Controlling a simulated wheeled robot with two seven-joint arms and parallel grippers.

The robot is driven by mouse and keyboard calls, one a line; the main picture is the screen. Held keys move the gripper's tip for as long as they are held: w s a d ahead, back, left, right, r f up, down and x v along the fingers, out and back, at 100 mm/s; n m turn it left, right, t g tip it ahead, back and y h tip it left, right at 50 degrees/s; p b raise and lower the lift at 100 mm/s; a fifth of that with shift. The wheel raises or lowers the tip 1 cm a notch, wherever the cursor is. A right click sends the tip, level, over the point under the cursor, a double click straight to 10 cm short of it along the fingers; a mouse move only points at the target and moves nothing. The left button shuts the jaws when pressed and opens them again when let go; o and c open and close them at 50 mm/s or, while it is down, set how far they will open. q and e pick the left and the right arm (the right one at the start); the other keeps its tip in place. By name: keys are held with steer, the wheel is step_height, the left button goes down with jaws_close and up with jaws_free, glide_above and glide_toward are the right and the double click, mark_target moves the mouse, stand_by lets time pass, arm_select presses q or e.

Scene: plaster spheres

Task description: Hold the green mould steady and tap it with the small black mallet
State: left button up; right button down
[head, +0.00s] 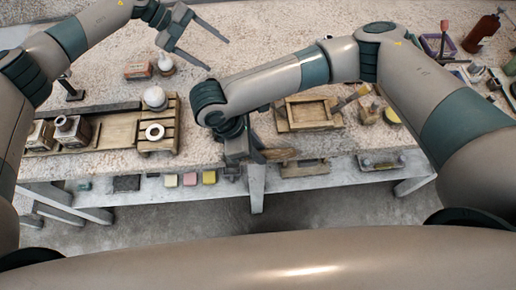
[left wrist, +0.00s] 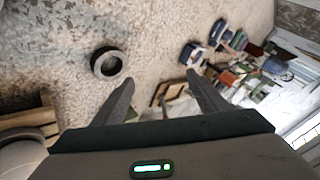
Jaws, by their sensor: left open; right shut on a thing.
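My left gripper (head: 218,55) is open and empty above the back of the stone-topped table. Its spread fingers also show in the left wrist view (left wrist: 160,82), with a dark ring (left wrist: 107,64) beyond the left fingertip. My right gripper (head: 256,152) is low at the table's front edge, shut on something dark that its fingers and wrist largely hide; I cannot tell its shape. A brown wooden piece (head: 282,154) lies right beside it. I cannot make out the green mould or the small black mallet for certain in either view.
A slatted wooden stand (head: 170,142) with a white ball (head: 155,97) and a pale ring (head: 155,132) stands at left. Table between is mostly clear.

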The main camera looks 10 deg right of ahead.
arm_select(q)
steer(key=s+d+m+g+y, duration=0.2)
steer(key=s+m+g+y, duration=0.3)
steer(key=s+y, duration=0.4)
steer(key=s, duration=0.5)
steer(key=shift+d+f, duration=0.25)
steer(key=shift+d, duration=0.05)
steer(key=shift+s+f, duration=0.15)
steer(key=shift+s, duration=0.05)
steer(key=shift+x, duration=3.25)
steer(key=shift+s, duration=0.1)
steer(key=shift+c, duration=0.7)
steer(key=c, duration=0.7)
